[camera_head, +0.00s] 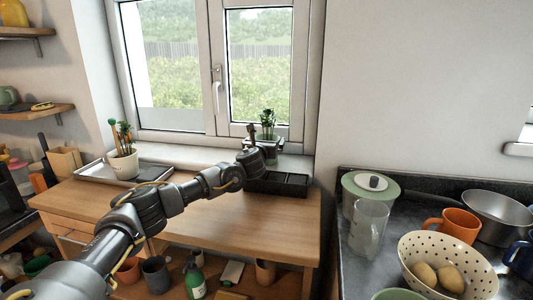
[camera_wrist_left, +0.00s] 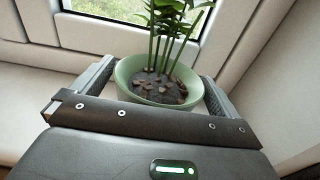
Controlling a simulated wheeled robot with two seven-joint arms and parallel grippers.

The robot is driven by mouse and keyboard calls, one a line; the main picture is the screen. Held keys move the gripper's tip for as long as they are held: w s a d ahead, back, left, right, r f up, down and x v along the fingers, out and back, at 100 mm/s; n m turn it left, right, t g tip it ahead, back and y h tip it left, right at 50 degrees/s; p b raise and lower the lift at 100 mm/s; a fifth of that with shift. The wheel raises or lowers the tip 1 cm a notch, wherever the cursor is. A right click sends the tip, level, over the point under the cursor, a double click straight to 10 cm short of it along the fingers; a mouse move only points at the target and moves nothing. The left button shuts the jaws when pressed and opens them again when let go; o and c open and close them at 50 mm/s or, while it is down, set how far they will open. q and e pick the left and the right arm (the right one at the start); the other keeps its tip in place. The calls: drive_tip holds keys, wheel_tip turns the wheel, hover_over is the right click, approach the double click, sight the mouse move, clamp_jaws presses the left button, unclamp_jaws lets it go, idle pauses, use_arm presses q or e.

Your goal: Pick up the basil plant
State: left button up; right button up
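The basil plant (camera_head: 267,118) has green leaves on upright stems and stands at the window sill in the head view. In the left wrist view its pale green round pot (camera_wrist_left: 128,72) holds dark soil with brown chips. My left gripper (camera_head: 265,145) is at the pot, which it partly hides in the head view. In the left wrist view the left gripper's fingers (camera_wrist_left: 158,72) are spread wide, one on each side of the pot, very close to its rim. Firm contact is hard to see. My right gripper is not in view.
A black divided tray (camera_head: 277,183) lies on the wooden table (camera_head: 230,215) below the sill. A white pot (camera_head: 123,165) with tools stands on a tray at the left. The right counter holds a colander (camera_head: 440,250), a jug and an orange mug. The window (camera_head: 215,75) is behind the plant.

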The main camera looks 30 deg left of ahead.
sight(267, 128)
use_arm(q)
drive_tip(key=c, duration=1.2)
drive_tip(key=shift+c, duration=0.6)
drive_tip(key=shift+r, duration=0.15)
